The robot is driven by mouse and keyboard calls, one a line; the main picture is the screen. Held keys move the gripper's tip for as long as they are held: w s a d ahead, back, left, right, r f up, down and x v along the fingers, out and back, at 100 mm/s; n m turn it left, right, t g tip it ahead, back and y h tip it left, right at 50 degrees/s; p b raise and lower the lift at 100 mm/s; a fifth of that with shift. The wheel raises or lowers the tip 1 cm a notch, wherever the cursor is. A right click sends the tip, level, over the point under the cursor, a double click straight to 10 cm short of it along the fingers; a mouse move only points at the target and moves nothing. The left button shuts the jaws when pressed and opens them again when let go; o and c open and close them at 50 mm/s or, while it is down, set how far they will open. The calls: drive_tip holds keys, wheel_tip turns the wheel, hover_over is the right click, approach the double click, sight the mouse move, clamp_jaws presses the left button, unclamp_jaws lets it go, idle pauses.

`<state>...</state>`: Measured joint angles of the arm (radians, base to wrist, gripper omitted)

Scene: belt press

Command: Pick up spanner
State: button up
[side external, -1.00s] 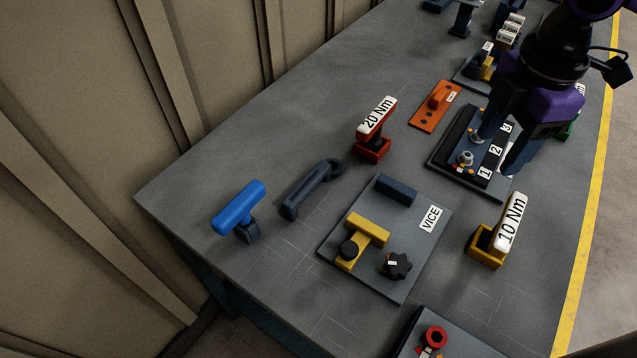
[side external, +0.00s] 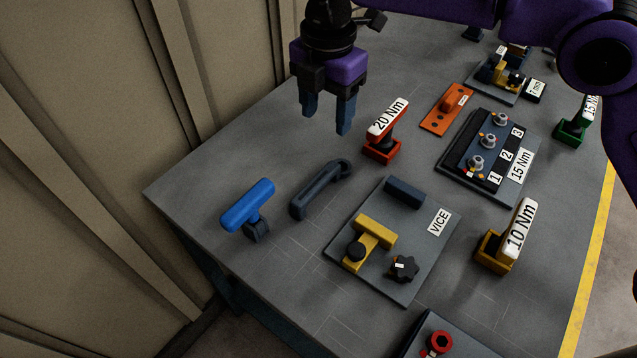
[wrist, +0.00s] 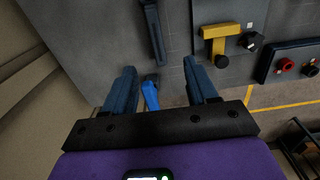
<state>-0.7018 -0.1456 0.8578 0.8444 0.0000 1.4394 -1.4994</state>
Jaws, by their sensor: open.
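The spanner (side external: 318,192) is a dark blue-grey bar with thicker ends. It lies flat on the grey bench between the blue-handled tool and the red 20 Nm tool. In the wrist view the spanner (wrist: 155,36) shows at the top, ahead of and between the fingers, partly cut by the frame edge. My gripper (side external: 328,122) is open and empty, its fingers pointing down, above the bench and apart from the spanner. The wrist view also shows my gripper (wrist: 160,70) with wide-spread fingers.
A blue T-handled tool (side external: 248,204) stands left of the spanner. The red 20 Nm tool (side external: 386,122) stands to its right. The VICE plate (side external: 408,282) with yellow jaw lies in front. A wall (side external: 90,180) borders the bench. Bare bench surrounds the spanner.

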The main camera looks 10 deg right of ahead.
hover_over(318, 180)
drive_tip(key=d, duration=0.1)
wheel_tip(318, 180, down, 12)
drive_tip(key=shift+a+f, duration=0.25)
drive_tip(key=shift+f, duration=1.15)
drive_tip(key=shift+a+f, duration=0.2)
drive_tip(key=shift+f, duration=1.15)
drive_tip(key=shift+r, duration=0.1)
clamp_jaws()
